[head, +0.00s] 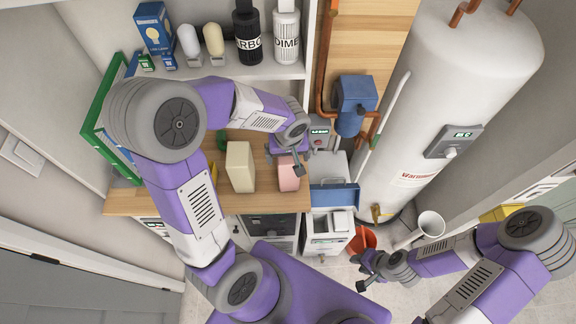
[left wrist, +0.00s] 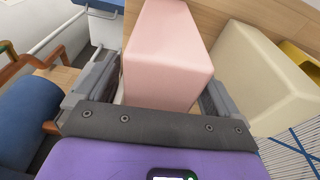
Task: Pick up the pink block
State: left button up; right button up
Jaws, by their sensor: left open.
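The pink block (head: 288,179) stands near the right end of the wooden counter, its top partly hidden by my left gripper (head: 284,162) in the head view. In the left wrist view, the pink block (left wrist: 166,52) lies between the two open fingers, one on each side. I cannot tell whether either finger touches it. My right gripper (head: 364,275) is low at the right, far from the block, above the floor; its opening is too small to judge.
A cream block (head: 240,166) stands close to the left of the pink one. A blue tray (head: 334,195) is to the right of the counter (head: 155,202). A shelf with bottles and bulbs is behind. A white tank (head: 440,90) and an orange bucket (head: 362,239) are at the right.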

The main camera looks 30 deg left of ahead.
pick_arm(q)
jog(key=shift+f+b, duration=0.2)
jog(key=shift+b, duration=0.1)
dwell(0.4)
grip_shut()
jog(key=shift+w+r, duration=0.1)
dwell(0.5)
